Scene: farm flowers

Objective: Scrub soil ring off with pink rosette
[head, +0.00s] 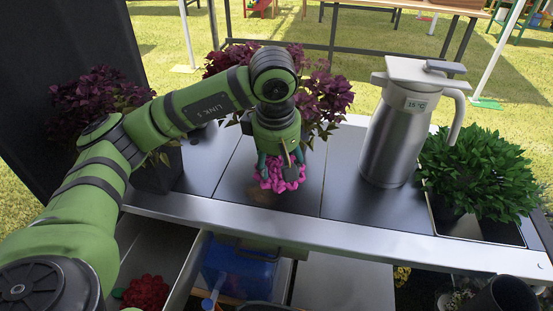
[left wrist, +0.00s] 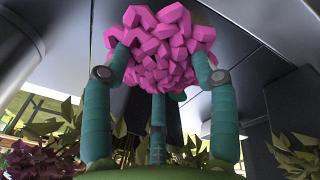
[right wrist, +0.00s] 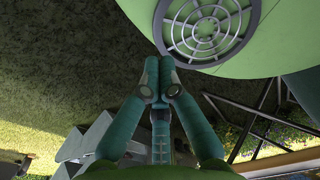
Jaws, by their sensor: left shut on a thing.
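My left gripper (head: 281,162) points down over the black tabletop with its teal fingers closed around a pink rosette (head: 279,178). The rosette, a bunched ball of pink facets, fills the upper middle of the left wrist view (left wrist: 165,45) between the fingers (left wrist: 160,75). A faint brownish soil mark (head: 262,195) shows on the dark panel beside and below the rosette; the rosette and gripper may hide part of it. I cannot tell whether the rosette touches the surface. My right gripper (right wrist: 164,75) shows only in the right wrist view, its fingers together and empty.
A steel jug (head: 397,125) stands to the right on the table (head: 375,215), with green leafy plants (head: 478,170) beyond it. Dark purple potted plants (head: 325,95) stand behind and left. An open drawer (head: 185,270) below holds a red flower (head: 146,292); a blue container (head: 238,270) is nearby.

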